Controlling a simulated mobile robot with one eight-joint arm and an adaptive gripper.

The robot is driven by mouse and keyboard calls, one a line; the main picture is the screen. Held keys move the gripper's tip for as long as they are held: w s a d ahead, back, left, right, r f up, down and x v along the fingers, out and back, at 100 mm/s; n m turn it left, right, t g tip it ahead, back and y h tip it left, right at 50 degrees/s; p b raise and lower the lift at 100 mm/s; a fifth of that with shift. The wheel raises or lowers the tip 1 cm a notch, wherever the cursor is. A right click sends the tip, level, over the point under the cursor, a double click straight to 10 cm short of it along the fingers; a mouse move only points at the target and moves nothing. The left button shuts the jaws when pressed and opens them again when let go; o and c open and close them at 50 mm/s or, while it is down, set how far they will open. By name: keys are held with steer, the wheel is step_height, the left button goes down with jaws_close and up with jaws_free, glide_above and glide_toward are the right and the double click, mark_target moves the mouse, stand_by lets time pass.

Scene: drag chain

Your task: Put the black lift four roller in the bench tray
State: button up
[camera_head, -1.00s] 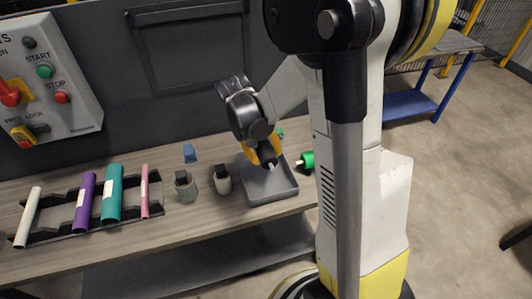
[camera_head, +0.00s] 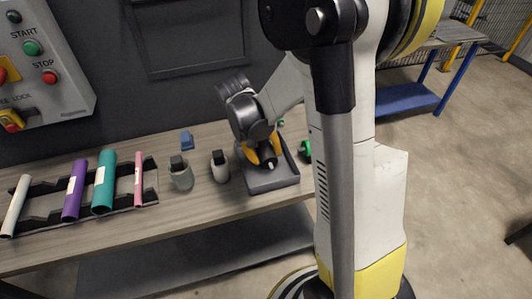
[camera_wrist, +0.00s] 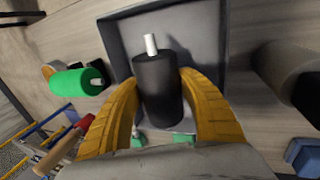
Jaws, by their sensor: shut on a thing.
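The black roller (camera_wrist: 158,90), with a pale shaft end, is between the yellow fingers of my gripper (camera_wrist: 158,80) in the wrist view. The fingers are shut on its sides. The grey bench tray (camera_wrist: 205,45) lies behind and below the roller. In the head view, my gripper (camera_head: 266,152) is low over the tray (camera_head: 273,184), within its outline. The roller is mostly hidden there by the fingers. I cannot tell whether it touches the tray floor.
A green roller (camera_wrist: 75,82) lies beside the tray, partly hidden by my arm in the head view. A rack of coloured tubes (camera_head: 104,183) is farther left.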

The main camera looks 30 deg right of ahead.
steer(key=o, duration=1.5)
steer(key=shift+r, duration=0.15)
steer(key=v, duration=1.1)
steer(key=shift+a+r, duration=0.2)
steer(key=shift+r, duration=0.2)
steer(key=s+a+r+n+t+y, duration=0.3)
steer(key=s+a+r+t, duration=0.1)
steer(key=s+a+t, duration=0.4)
steer(key=s+a, duration=0.2)
steer(key=s, duration=0.1)
steer(key=shift+s, duration=0.2)
